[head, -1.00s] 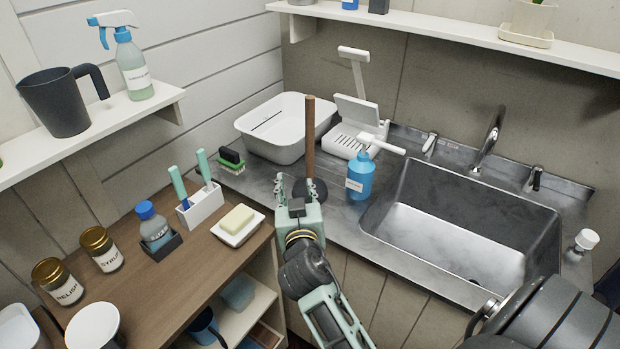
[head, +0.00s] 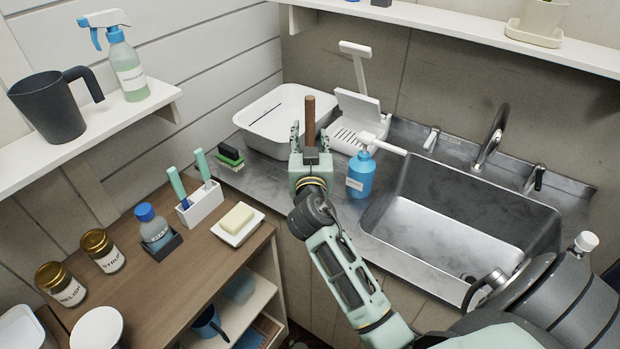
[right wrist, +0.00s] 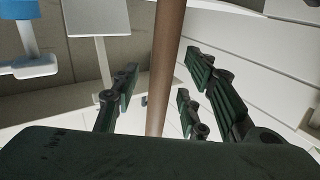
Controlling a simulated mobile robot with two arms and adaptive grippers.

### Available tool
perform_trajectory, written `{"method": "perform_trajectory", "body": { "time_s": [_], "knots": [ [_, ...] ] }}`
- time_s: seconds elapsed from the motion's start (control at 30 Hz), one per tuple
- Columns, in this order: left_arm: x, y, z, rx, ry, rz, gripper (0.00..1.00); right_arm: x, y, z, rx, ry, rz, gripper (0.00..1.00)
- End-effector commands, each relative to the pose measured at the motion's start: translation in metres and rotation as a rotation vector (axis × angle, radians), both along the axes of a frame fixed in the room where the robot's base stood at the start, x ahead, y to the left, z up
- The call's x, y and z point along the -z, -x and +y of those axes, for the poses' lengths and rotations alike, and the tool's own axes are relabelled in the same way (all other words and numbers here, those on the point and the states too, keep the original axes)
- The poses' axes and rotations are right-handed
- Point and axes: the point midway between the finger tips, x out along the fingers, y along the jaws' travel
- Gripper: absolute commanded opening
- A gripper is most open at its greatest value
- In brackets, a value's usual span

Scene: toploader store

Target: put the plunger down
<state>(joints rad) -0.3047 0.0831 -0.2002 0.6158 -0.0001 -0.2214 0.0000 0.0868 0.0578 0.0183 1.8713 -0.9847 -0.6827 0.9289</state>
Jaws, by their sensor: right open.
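The plunger's brown wooden handle (head: 310,108) stands upright over the metal counter, between the white basin and the white rack. Its lower part and base are hidden behind my gripper. My right gripper (head: 311,135) is open, with its fingers on either side of the handle. In the right wrist view, the handle (right wrist: 165,65) runs between the spread fingers (right wrist: 160,95), with a gap visible on both sides. My left gripper is not in view.
A white basin (head: 262,142) stands behind left of the gripper. A blue pump bottle (head: 360,176) is close on the right, before the sink (head: 465,225). A green brush (head: 230,158) and a soap dish (head: 237,232) lie to the left. A shelf (head: 480,38) runs above.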

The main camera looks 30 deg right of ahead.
Motion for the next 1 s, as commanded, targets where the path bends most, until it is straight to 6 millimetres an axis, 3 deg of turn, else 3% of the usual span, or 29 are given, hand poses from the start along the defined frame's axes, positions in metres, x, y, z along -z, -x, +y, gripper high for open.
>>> {"method": "perform_trajectory", "body": {
  "time_s": [0.1,0.17,0.57,1.0],
  "knots": [
    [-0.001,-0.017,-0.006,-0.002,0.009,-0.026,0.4,0.0,0.0,0.0,0.0,0.0,0.0,0.4],
    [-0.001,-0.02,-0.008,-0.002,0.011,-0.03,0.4,0.001,0.0,0.0,0.0,0.0,0.0,0.35],
    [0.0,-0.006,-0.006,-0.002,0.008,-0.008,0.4,0.001,0.0,0.001,0.0,-0.001,0.001,0.0],
    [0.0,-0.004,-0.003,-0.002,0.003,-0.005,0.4,0.0,0.0,0.001,0.0,0.0,0.0,0.0]
  ]
}}
